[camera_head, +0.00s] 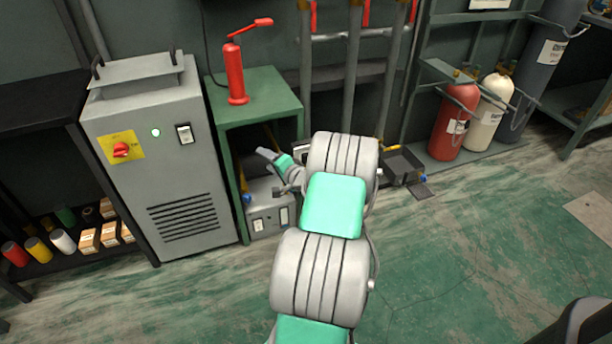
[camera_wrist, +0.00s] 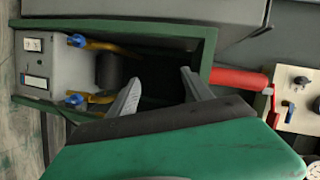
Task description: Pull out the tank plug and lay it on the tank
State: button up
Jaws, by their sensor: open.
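A grey box (camera_head: 268,212) with two switches sits low inside a green stand (camera_head: 222,118); in the wrist view the box (camera_wrist: 38,62) lies at left, turned sideways. A dark rounded body (camera_wrist: 108,72), possibly the tank, shows beside it inside the stand, partly in shadow. I cannot make out a plug on it. My gripper (camera_head: 266,155) is at the stand's opening in the head view. In the wrist view my gripper (camera_wrist: 160,88) is open, its two fingers apart with nothing between them, pointing into the dark opening.
Yellow hoses with blue ends (camera_wrist: 76,40) run from the grey box. A red hand pump (camera_head: 235,72) stands on the stand. A grey cabinet (camera_head: 160,165) is close at left. A small dark tray (camera_head: 402,166) and gas cylinders (camera_head: 455,122) are at right. The front floor is clear.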

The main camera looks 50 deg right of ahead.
jog(key=s+d+f+m+h+b, duration=0.4)
jog(key=s+d+f+m+h, duration=0.2)
jog(key=s+d+f, duration=0.3)
jog(key=s+d+m, duration=0.1)
jog(key=s+d, duration=0.1)
jog(key=shift+d, duration=0.35)
jog(key=shift+f, duration=0.1)
jog(key=b+x, duration=0.1)
jog(key=x, duration=0.7)
jog(key=shift+w+d+b, duration=0.2)
jog(key=shift+w+b, duration=0.15)
jog(key=shift+b, duration=0.05)
jog(key=shift+b, duration=0.3)
jog(key=shift+c, duration=0.6)
grip_shut()
jog(key=shift+s, duration=0.1)
